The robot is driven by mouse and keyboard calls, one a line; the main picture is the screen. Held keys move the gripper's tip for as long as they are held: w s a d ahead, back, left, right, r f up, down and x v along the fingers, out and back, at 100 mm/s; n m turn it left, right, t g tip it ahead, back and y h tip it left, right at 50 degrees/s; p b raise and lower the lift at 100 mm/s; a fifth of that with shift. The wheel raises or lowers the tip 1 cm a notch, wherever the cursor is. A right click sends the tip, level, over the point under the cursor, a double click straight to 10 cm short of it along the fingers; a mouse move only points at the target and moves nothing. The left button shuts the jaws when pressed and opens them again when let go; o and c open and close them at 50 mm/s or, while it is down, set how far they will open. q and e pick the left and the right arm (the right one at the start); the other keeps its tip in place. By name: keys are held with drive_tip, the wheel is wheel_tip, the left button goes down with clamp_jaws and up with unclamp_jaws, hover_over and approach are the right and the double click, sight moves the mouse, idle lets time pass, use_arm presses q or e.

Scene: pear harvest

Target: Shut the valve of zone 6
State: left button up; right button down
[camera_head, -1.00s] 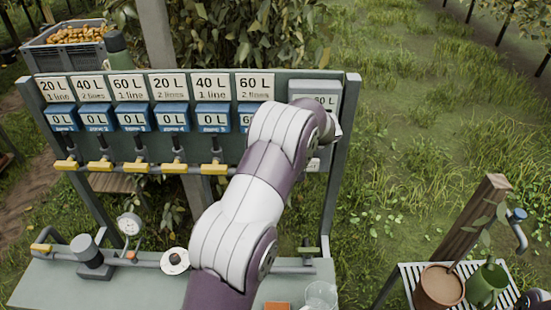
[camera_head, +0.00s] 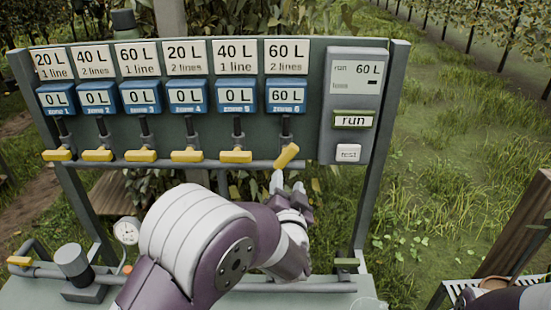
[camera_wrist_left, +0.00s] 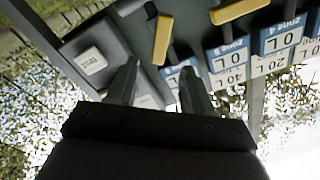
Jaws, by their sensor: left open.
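The zone 6 valve has a yellow handle (camera_head: 287,156) at the right end of the row, tilted diagonally, under a blue counter (camera_head: 287,96) reading 60 L. In the left wrist view the handle (camera_wrist_left: 162,40) stands just beyond the fingertips, roughly between their lines. My left gripper (camera_head: 287,183) is open and empty, just below the handle. Its two fingers also show in the left wrist view (camera_wrist_left: 160,82), apart from each other. I cannot tell whether a fingertip touches the handle. My right gripper is not visible.
The zone 5 handle (camera_head: 236,156) lies level just left of zone 6, with several more level yellow handles further left. A grey control box (camera_head: 355,105) at right reads run 60 L, with run and test buttons. A bench with pipes and a gauge (camera_head: 126,231) lies below.

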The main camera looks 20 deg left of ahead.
sight(286, 160)
use_arm(q)
drive_tip(key=p+x, duration=0.2)
drive_tip(key=x, duration=0.9)
drive_tip(key=shift+w+a+p, duration=0.15)
drive_tip(key=shift+w+p, duration=0.1)
drive_tip(key=shift+p, duration=0.1)
drive_tip(key=shift+w+a+f, duration=0.1)
drive_tip(key=shift+w+a, duration=0.05)
drive_tip(key=shift+w, duration=0.05)
clamp_jaws()
